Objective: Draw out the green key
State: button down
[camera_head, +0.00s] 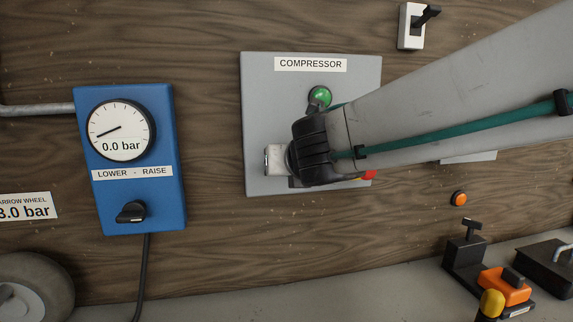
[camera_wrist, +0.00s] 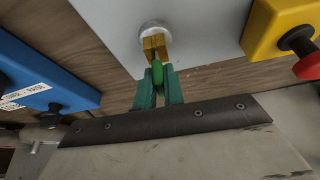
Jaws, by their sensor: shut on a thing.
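The green key (camera_wrist: 157,70) shows in the wrist view, its green part between the two teal fingers of my gripper (camera_wrist: 159,84). My gripper is shut on it. A brass-coloured piece (camera_wrist: 154,46) lies between the green part and a round silver lock (camera_wrist: 153,29) on the grey compressor panel (camera_wrist: 205,30). I cannot tell how deep the key sits in the lock. In the head view my arm covers the key, the lock and the fingers, in front of the lower half of the compressor panel (camera_head: 260,105).
A yellow box (camera_wrist: 268,25) with a red button (camera_wrist: 304,55) is close right of the key in the wrist view. A green lamp (camera_head: 320,95) is above my wrist. A blue gauge box (camera_head: 168,150) stands left; bare wood separates it from the panel.

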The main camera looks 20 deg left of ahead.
jog(key=shift+s+d, duration=0.2)
jog(key=shift+s, duration=0.1)
jog(key=s+d, duration=0.3)
jog(key=s, duration=0.2)
jog(key=shift+s+d+f, duration=0.2)
jog(key=shift+s, duration=0.1)
dwell(0.9)
